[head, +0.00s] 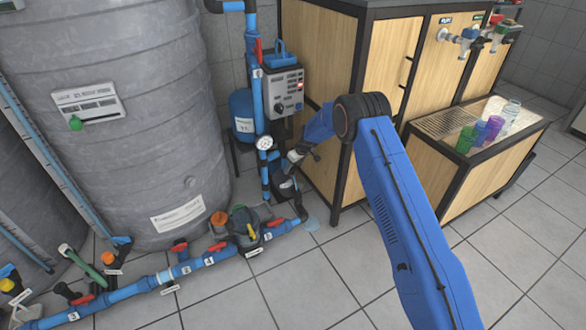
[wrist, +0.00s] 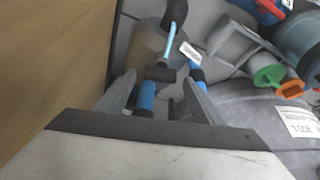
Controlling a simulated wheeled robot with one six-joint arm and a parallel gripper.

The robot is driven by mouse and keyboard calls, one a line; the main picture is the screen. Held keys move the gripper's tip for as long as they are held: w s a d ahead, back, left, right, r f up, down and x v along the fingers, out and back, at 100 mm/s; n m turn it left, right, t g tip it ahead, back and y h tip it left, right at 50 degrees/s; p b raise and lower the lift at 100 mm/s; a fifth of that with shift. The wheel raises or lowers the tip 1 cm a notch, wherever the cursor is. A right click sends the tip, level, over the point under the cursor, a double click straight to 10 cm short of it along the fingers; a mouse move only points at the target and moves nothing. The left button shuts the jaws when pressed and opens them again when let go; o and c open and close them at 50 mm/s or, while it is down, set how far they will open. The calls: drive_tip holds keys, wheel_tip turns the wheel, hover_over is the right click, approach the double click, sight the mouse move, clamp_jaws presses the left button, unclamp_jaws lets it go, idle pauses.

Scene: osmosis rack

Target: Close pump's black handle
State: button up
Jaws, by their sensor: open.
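My gripper (wrist: 158,98) is open in the wrist view, with one finger on each side of a blue pipe piece. A black handle-like part (wrist: 160,73) crosses the top of that pipe between the fingertips; I cannot tell whether the fingers touch it. A light blue strip and a black elbow (wrist: 175,12) lie beyond. The grey pump (wrist: 240,48), with green and orange caps beside it, is at the upper right. In the head view the pump (head: 243,230) sits on the floor by the tank. My gripper (head: 286,182) is low near the vertical pipe, and the handle is not clearly visible there.
A large grey tank (head: 110,120) stands at left. A blue floor pipe (head: 210,259) carries several red-handled valves. The wooden cabinet (head: 325,110) is close on the right. Tiled floor (head: 300,285) in front is clear.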

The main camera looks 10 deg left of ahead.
drive_tip(key=shift+w+a+f, duration=0.1)
drive_tip(key=shift+a+f, duration=0.1)
drive_tip(key=shift+f, duration=0.25)
drive_tip(key=c, duration=1)
drive_tip(key=shift+c, duration=0.2)
